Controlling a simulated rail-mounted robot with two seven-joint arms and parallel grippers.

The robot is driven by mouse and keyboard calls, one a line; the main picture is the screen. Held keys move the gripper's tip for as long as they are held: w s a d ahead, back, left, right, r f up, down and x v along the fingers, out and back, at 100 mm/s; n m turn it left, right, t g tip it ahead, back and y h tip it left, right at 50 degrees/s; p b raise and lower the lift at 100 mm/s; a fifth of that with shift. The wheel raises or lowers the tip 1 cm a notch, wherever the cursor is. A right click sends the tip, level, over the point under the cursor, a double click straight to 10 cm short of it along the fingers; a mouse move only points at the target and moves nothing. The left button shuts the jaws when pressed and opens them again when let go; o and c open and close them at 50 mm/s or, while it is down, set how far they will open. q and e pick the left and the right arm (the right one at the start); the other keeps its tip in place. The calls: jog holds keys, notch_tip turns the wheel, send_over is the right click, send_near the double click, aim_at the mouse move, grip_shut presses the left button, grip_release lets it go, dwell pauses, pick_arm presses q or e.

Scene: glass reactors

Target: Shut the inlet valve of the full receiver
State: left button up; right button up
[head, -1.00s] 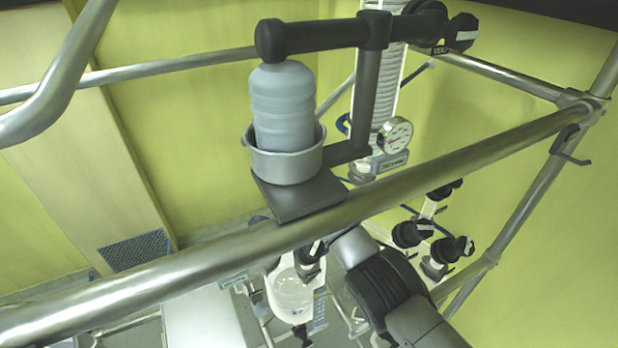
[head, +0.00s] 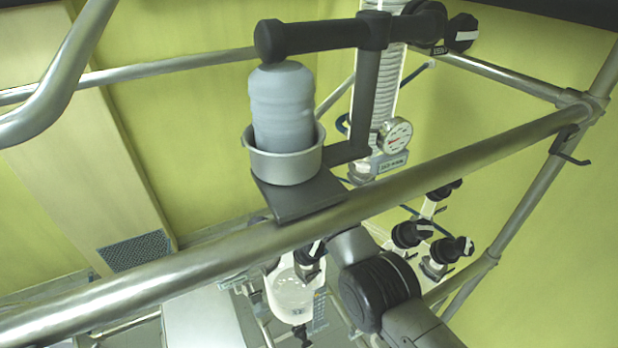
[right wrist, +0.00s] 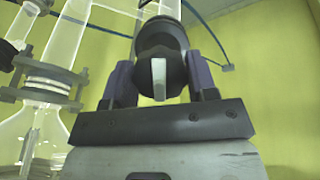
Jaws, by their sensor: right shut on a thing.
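In the right wrist view, my right gripper (right wrist: 161,82) is shut on a black valve knob (right wrist: 160,42) with a pale lever pointing down the picture. One finger lies on each side of the knob. In the head view a glass receiver (head: 289,292) with clear liquid hangs below the thick front rail. A black valve (head: 307,257) with a white mark sits at its top right, next to my right arm. My right fingers are hidden there. My left gripper is not in view.
A steel rail (head: 400,190) crosses in front. A grey bottle (head: 283,110) sits in a metal cup on a bracket. More black valves (head: 412,234) stand right of my arm. A clamped glass flask (right wrist: 40,125) stands left of my right gripper.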

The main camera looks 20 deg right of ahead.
jog(key=m+y, duration=0.1)
jog(key=m, duration=0.3)
jog(key=shift+r+t, duration=0.1)
jog(key=shift+t, duration=0.2)
jog(key=m, duration=0.4)
jog(key=shift+m+t+y, duration=0.3)
jog(key=shift+t, duration=0.1)
jog(key=m+t, duration=0.1)
jog(key=m, duration=0.3)
jog(key=m+t, duration=0.1)
jog(key=m, duration=0.3)
jog(key=shift+s+m, duration=0.1)
jog(key=shift+m, duration=0.2)
jog(key=m+t, duration=0.1)
jog(key=m, duration=0.7)
jog(key=m+h, duration=0.1)
jog(key=m, duration=0.2)
jog(key=shift+t+h, duration=0.3)
jog(key=shift+t, duration=0.1)
jog(key=shift+m, duration=0.9)
jog(key=shift+f+m+h+b, duration=0.2)
jog(key=shift+m+h+b, duration=0.2)
jog(key=shift+m+b, duration=0.7)
jog(key=shift+m, duration=0.8)
jog(key=shift+r+b, duration=0.1)
jog(key=shift+b, duration=0.2)
